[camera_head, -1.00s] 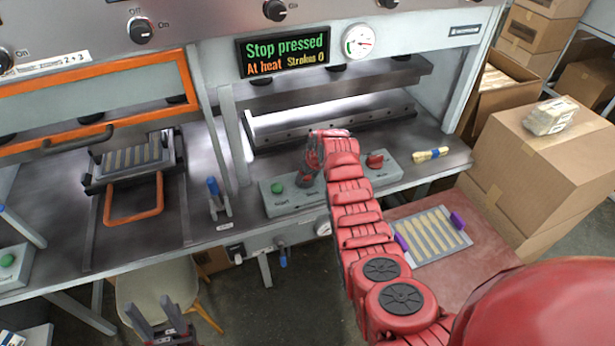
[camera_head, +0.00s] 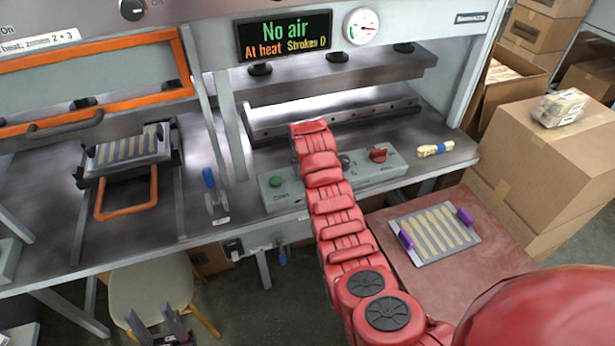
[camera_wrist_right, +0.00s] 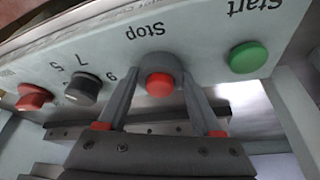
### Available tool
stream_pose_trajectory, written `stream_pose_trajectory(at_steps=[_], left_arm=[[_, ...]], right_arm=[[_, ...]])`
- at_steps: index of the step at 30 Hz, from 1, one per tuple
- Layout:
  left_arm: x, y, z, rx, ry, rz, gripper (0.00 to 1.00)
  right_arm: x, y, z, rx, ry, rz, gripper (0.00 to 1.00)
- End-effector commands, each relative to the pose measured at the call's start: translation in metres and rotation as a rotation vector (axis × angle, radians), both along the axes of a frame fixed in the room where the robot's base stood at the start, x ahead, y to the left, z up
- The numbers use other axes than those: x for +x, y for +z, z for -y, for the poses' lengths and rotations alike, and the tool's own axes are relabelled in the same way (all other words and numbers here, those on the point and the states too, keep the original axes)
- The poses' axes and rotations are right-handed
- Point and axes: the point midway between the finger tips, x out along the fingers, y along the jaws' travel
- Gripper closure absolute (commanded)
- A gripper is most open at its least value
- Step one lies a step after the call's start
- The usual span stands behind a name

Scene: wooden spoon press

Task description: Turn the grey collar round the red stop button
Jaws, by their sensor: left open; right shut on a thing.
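In the right wrist view the red stop button (camera_wrist_right: 160,87) sits inside its grey collar (camera_wrist_right: 157,64), under the printed word Stop, which appears upside down. My right gripper (camera_wrist_right: 159,79) is shut on the collar, one finger on each side. In the head view my red right arm hides the button, the collar and this gripper. The control box (camera_head: 296,190) shows on both sides of the arm. The display (camera_head: 284,37) reads "No air", "At heat" and "Strokes 0". My left gripper (camera_head: 157,325) is open and empty at the bottom left, away from the bench.
A green Start button (camera_wrist_right: 248,57), a black knob (camera_wrist_right: 82,88) and a red knob (camera_wrist_right: 34,97) share the control box. A tray of wooden blanks (camera_head: 432,235) lies on the red surface. Cardboard boxes (camera_head: 540,150) stand at the right. A stool (camera_head: 155,285) is below the bench.

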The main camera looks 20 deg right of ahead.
Motion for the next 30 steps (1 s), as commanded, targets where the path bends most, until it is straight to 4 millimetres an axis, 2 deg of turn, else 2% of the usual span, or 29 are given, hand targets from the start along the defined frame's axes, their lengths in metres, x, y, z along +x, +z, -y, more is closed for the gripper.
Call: stream_pose_trajectory(at_steps=[1, 9, 26, 27, 30], left_arm=[[0.0, -0.012, 0.0, 0.0, 0.0, 0.0, 0.5], [0.0, -0.031, 0.0, 0.0, 0.0, 0.0, 0.5], [0.0, -0.035, 0.0, 0.0, 0.0, 0.0, 0.5], [0.0, -0.034, 0.0, 0.0, 0.0, 0.0, 0.5], [0.0, -0.035, 0.0, 0.0, 0.0, 0.0, 0.5]], right_arm=[[0.001, -0.005, -0.001, 0.0, -0.026, 0.002, 0.89], [0.0, -0.003, -0.001, 0.0, -0.143, -0.002, 0.89], [0.0, -0.001, -0.001, -0.001, -0.182, -0.005, 0.89], [0.0, -0.001, -0.001, 0.0, -0.181, -0.004, 0.31], [0.0, -0.001, -0.001, 0.0, -0.181, -0.005, 0.13]])
